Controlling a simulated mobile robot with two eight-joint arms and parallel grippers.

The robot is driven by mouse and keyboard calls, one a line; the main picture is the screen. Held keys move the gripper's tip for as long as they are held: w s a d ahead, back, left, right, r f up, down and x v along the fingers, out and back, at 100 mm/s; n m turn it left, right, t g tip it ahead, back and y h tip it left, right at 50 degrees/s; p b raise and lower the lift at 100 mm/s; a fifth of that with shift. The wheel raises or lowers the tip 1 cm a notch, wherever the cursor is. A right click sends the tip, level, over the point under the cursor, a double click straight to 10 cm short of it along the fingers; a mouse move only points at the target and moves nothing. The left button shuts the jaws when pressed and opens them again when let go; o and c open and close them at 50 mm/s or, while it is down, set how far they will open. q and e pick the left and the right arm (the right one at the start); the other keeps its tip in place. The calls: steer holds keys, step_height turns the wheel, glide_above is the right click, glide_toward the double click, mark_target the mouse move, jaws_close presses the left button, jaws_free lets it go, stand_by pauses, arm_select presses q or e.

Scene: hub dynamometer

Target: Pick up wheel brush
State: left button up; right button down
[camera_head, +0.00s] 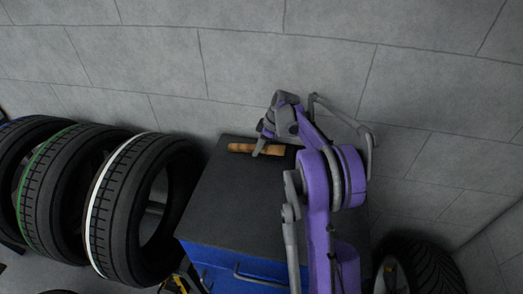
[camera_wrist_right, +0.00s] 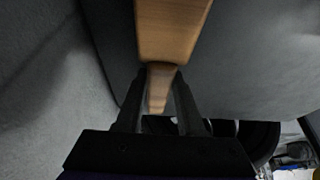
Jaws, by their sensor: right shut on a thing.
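The wheel brush shows as a wooden piece (camera_head: 240,147) on or just above the dark top of the blue cabinet, near its back edge. My right gripper (camera_head: 259,150) is over it, with a finger crossing the wood. In the right wrist view the wooden brush (camera_wrist_right: 170,30) runs down between the two dark fingers, and my right gripper (camera_wrist_right: 160,88) is shut on its narrow neck. Bristles are not visible. I cannot tell whether the brush touches the cabinet top. My left gripper is not in view.
The blue cabinet (camera_head: 225,262) has a dark top (camera_head: 225,205), otherwise bare. Several upright tyres (camera_head: 120,215) stand close on its left. Another tyre (camera_head: 425,265) is at the lower right. A grey wall (camera_head: 240,60) rises behind.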

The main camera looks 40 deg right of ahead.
steer(key=shift+r, duration=0.1)
step_height(320, 180, up, 10)
steer(key=shift+f, duration=0.1)
stand_by(0.3)
steer(key=c, duration=1.2)
jaws_free()
steer(key=shift+c, duration=0.2)
jaws_close()
